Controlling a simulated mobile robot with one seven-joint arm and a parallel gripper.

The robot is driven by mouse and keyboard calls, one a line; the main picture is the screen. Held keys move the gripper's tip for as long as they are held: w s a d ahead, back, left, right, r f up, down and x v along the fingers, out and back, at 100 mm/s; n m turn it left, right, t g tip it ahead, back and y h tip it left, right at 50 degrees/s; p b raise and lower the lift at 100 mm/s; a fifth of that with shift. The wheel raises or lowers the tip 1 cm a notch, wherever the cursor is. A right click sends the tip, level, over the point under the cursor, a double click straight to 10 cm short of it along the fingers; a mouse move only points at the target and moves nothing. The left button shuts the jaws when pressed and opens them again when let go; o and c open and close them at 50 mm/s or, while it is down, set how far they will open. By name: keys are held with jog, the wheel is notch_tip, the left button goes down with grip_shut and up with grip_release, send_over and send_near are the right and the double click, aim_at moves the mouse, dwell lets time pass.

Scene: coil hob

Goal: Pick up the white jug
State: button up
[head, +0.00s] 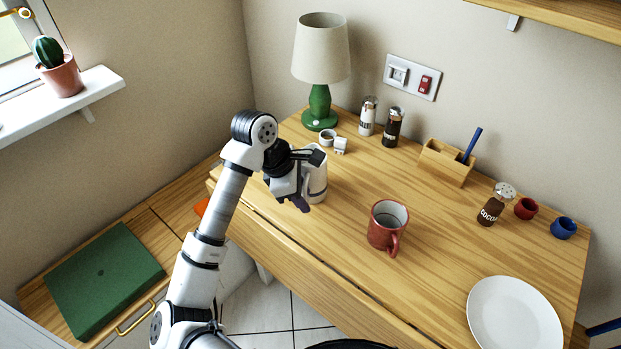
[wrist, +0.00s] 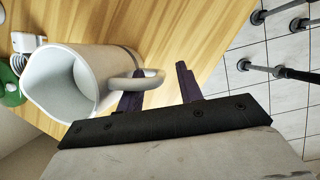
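The white jug (head: 318,182) stands on the wooden table near its left end, partly hidden behind my gripper (head: 301,203) in the head view. In the wrist view the jug (wrist: 108,66) is at the left, with its open mouth toward the left and its handle (wrist: 152,78) pointing right toward my fingers. My gripper (wrist: 160,86) is open, its two dark purple fingers apart. The handle overlaps the left finger and its outer end lies in the gap. I cannot tell whether they touch.
A red mug (head: 384,232) stands right of my gripper. A white plate (head: 515,318) lies front right. The table's front edge is close below my gripper.

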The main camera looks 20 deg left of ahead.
grip_shut()
dwell(1.3)
